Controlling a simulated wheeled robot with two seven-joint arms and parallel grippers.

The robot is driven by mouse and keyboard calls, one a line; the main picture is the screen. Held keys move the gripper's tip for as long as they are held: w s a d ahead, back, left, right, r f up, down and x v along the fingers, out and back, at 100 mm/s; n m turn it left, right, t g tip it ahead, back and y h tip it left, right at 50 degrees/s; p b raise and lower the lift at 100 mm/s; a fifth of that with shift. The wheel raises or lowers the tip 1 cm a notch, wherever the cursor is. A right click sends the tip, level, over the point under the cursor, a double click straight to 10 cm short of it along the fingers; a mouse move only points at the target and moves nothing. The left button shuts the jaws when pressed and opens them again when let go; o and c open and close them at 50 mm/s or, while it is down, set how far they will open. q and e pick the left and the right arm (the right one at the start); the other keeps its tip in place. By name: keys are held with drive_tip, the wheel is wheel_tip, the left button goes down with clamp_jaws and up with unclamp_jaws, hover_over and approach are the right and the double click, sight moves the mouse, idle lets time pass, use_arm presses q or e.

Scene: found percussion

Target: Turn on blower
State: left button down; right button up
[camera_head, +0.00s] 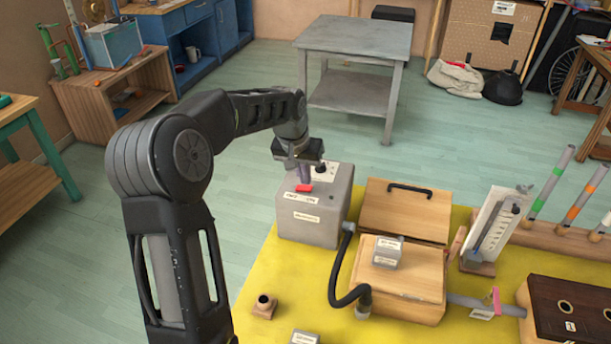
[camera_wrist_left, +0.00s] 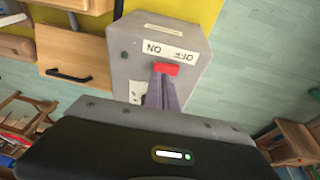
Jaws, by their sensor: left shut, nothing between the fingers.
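The blower is a grey box (camera_head: 318,222) on the near side of the grey table, at the left rear of the yellow mat. A small red switch (camera_head: 304,188) and a white OFF/ON label show on its top. In the left wrist view the red switch (camera_wrist_left: 166,69) sits beside the label (camera_wrist_left: 170,51), which appears upside down. My left gripper (camera_head: 305,181) is shut and empty, its fingertips pointing down at the switch, touching or very close to it. I cannot tell which setting the switch is in. My right gripper is not in view.
A small wooden piece (camera_head: 264,306) is on the yellow mat (camera_head: 290,300).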

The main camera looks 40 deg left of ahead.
use_arm(q)
drive_tip(key=shift+d+f, duration=0.1)
drive_tip(key=shift+f, duration=0.55)
